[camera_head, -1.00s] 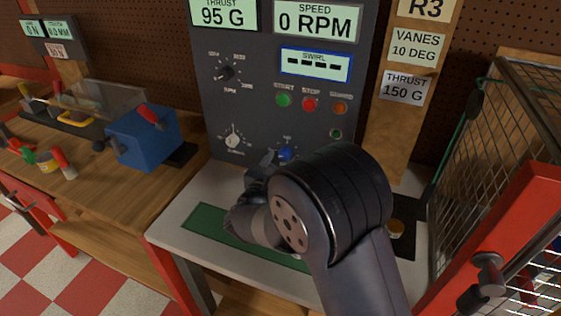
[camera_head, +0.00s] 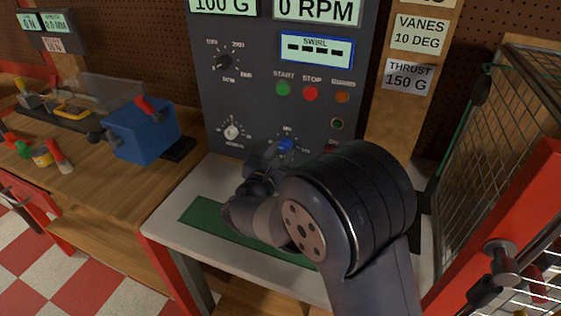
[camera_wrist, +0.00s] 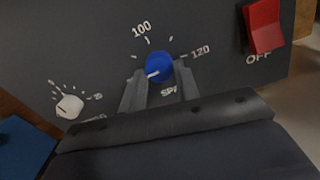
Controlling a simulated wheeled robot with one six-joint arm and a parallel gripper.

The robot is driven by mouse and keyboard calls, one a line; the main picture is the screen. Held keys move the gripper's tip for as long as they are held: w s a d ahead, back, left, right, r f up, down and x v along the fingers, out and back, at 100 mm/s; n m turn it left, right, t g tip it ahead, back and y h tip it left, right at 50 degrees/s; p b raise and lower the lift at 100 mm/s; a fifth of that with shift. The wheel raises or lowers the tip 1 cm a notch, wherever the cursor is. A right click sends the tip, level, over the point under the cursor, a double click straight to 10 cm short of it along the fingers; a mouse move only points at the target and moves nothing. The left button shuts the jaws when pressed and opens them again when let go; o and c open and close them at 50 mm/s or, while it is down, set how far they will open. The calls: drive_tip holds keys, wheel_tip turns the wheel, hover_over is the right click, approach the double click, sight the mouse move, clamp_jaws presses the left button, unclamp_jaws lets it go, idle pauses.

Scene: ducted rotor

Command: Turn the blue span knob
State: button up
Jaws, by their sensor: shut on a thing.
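The blue span knob (camera_wrist: 159,68) is on the dark panel, with 100 printed above it and 120 to its right. In the head view the knob (camera_head: 285,145) shows just above my gripper (camera_head: 266,160), partly hidden by my wrist. The thrust display (camera_head: 225,5) at the top left of the panel reads 100 G.
A white knob (camera_wrist: 70,106) is left of the blue one. A red OFF switch (camera_wrist: 263,25) is to the right. Start (camera_head: 283,88) and stop (camera_head: 310,93) buttons sit above. A wire mesh guard (camera_head: 500,150) stands at the right. A green mat (camera_head: 205,213) lies below.

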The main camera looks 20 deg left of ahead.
drive_tip(key=b, duration=0.1)
drive_tip(key=m+b, duration=0.1)
drive_tip(key=b, duration=0.1)
drive_tip(key=shift+f+m, duration=0.25)
drive_tip(key=shift+m, duration=0.05)
drive_tip(key=shift+r+m+b, duration=0.2)
drive_tip(key=shift+m+b, duration=0.2)
drive_tip(key=o, duration=1)
drive_tip(key=shift+c, duration=0.2)
drive_tip(key=s+b, duration=0.1)
drive_tip(key=s, duration=0.9)
drive_tip(key=shift+s+a, duration=0.4)
drive_tip(key=shift+a, duration=0.05)
